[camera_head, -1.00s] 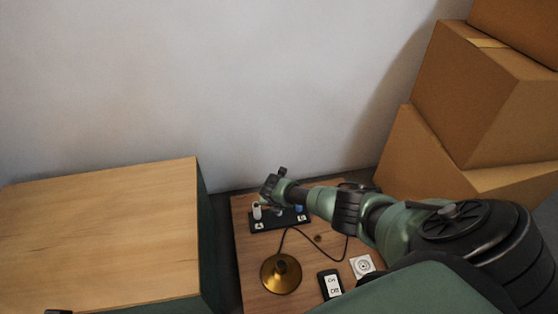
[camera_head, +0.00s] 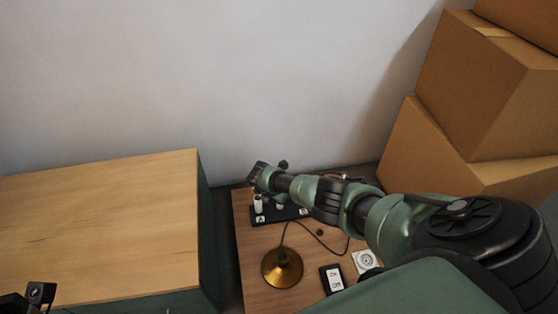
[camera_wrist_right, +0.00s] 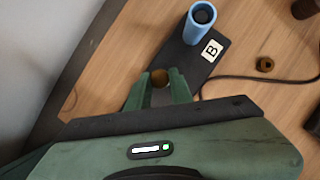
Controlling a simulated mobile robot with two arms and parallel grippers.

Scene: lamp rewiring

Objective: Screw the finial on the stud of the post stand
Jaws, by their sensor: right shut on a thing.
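The black post stand (camera_head: 266,217) lies at the back of the small wooden table, partly hidden by my right arm. It carries a white post (camera_head: 258,203) by label A; a blue post (camera_wrist_right: 200,20) by label B shows in the right wrist view. My right gripper (camera_wrist_right: 159,84) is shut on a round brass piece (camera_wrist_right: 159,77), seemingly the finial, near one end of the stand. I cannot tell whether it touches a stud there; no stud is clearly visible. My left gripper (camera_head: 40,293) shows only partly at the lower left, its jaws unclear.
A brass lamp base (camera_head: 282,268) with a dark cord stands in front of the stand. A small brass ring (camera_wrist_right: 264,65), a switch box (camera_head: 332,280) and a white socket plate (camera_head: 366,262) lie nearby. Cardboard boxes (camera_head: 480,90) rise at right; a wooden cabinet (camera_head: 100,225) stands left.

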